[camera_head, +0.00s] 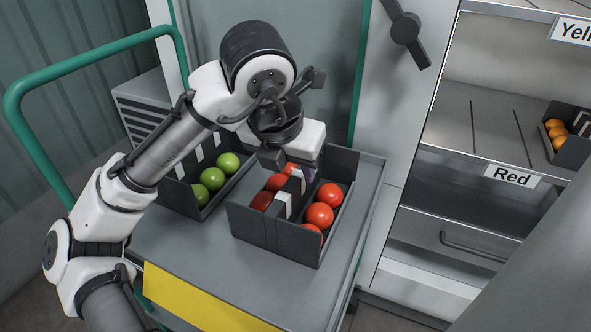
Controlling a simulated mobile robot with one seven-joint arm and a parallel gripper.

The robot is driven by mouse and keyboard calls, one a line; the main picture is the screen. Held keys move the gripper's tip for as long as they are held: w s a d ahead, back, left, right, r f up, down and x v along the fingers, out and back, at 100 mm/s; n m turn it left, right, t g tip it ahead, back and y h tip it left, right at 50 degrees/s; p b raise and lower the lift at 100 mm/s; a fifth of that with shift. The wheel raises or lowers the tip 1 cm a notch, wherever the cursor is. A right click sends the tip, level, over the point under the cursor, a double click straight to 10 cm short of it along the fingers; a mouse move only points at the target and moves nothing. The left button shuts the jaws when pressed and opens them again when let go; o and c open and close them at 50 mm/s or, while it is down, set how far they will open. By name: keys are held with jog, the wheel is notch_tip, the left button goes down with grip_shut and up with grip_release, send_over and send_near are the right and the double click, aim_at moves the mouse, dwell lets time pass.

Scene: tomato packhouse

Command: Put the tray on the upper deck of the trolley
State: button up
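A dark grey tray (273,238) with red tomatoes (319,214) on both sides of a middle divider rests on the upper deck of the trolley (200,250). The trolley has a grey top, a green rail handle and a yellow front panel. My gripper (287,168) points down over the middle of this tray, at its divider. The gripper body hides part of the divider and the fingertips, so I cannot tell whether it is shut on it. A second dark tray (175,190) with green tomatoes (214,178) stands to the left on the same deck, partly behind my arm.
A shelf unit at right has a board labelled "Red" (513,175) and, above it, a tray of orange tomatoes (573,155). A label starting "Yell" (573,30) sits higher up. The front of the trolley deck is clear.

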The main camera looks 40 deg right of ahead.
jog(key=p+v, duration=0.1)
jog(key=v, duration=0.7)
jog(key=shift+r, duration=0.1)
